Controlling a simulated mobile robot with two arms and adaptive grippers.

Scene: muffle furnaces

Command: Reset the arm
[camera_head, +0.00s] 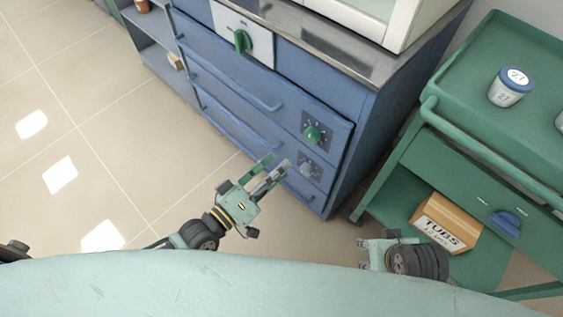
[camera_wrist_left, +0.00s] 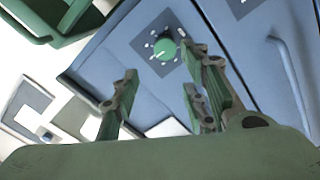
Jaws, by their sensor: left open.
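My left gripper (camera_head: 272,174) is open and empty in the head view, in front of the blue furnace cabinet (camera_head: 345,95). I cannot tell whether the fingers touch the cabinet. My right gripper (camera_head: 362,255) is low in the head view, left of the green cart, partly hidden by my body; its finger opening is unclear.
A green cart (camera_head: 470,150) stands at the right, with a blue-lidded jar (camera_head: 510,87) on top and a box marked TUBS (camera_head: 446,222) on its lower shelf. Another green knob (camera_head: 242,41) is higher on the cabinet. The tiled floor (camera_head: 85,130) at the left is clear.

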